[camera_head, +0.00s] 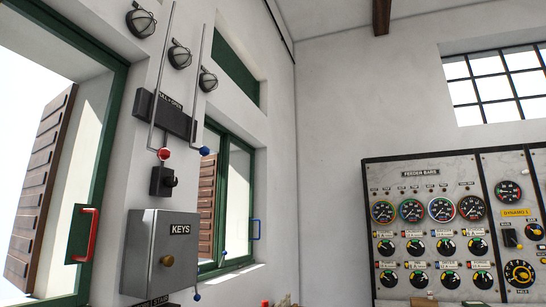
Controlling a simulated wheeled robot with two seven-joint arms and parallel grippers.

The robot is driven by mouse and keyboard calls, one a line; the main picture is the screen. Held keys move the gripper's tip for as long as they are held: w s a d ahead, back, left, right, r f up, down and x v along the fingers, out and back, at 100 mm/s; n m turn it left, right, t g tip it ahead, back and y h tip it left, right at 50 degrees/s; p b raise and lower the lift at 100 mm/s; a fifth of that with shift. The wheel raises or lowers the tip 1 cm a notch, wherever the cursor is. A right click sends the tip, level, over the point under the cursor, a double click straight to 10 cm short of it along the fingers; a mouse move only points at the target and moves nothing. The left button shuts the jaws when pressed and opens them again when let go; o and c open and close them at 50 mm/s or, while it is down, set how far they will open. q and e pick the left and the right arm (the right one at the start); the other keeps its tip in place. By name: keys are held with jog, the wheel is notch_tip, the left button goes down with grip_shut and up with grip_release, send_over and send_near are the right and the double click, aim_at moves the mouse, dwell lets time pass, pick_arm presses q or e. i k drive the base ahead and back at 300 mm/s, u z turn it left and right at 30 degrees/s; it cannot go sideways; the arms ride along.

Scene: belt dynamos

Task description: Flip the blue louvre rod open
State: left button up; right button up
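The blue louvre rod (201,85) is a thin grey rod on the left wall. It runs down past the dark sign plate (166,114) and ends in a blue ball knob (204,151). A similar rod (158,85) to its left ends in a red ball knob (164,154). The plate's lettering is only partly readable and seems to end in "OPEN". Neither of my grippers is in view, and nothing touches either rod.
A grey KEYS box (160,250) juts from the wall below the rods, under a black switch (163,181). Caged lamps (180,56) hang above. Green-framed windows (105,140) flank this wall section. A gauge panel (427,220) stands at the right.

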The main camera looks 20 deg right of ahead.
aim_at(204, 151)
jog(key=z, duration=1.5)
jog(key=i, duration=1.35)
jog(key=u, duration=0.6)
